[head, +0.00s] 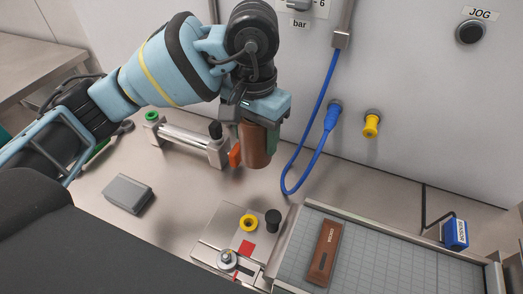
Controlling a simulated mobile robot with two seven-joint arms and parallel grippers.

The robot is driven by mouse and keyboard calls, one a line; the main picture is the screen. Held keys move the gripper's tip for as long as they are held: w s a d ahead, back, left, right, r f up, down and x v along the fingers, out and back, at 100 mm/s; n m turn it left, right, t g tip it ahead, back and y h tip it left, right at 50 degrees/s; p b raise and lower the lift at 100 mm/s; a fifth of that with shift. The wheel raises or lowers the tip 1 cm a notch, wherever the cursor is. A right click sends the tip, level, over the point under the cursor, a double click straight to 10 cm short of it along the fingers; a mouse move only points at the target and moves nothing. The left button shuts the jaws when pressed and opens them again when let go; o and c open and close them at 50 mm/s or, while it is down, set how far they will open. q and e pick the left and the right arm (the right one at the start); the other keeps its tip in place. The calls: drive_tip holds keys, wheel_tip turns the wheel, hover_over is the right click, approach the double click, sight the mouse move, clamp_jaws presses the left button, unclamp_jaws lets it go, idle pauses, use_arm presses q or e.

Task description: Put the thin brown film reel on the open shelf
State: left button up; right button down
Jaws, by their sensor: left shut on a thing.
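My left gripper (256,128) hangs fingers-down from the arm at top centre, in front of the grey wall panel. It is shut on a brown cylindrical thing (257,150), which looks like the film reel and is held upright above the metal worktop. The gripper hides its upper part. I cannot make out a separate open shelf. My right gripper is not in view.
A tray (447,273) with a grid mat at lower right holds a flat brown piece (325,252). A fixture (213,236) with yellow and black knobs stands left of it. A grey box (128,193), a blue hose (310,125) and a blue block (455,232) are nearby.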

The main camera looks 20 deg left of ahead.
use_arm(q)
approach(256, 187)
wheel_tip(256, 187, down, 3)
drive_tip(key=shift+p, duration=0.35)
drive_tip(key=shift+w, duration=0.1)
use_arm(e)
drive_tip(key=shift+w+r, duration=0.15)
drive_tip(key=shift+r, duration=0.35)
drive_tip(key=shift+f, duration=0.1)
use_arm(q)
drive_tip(key=shift+f, duration=0.2)
drive_tip(key=o, duration=1.1)
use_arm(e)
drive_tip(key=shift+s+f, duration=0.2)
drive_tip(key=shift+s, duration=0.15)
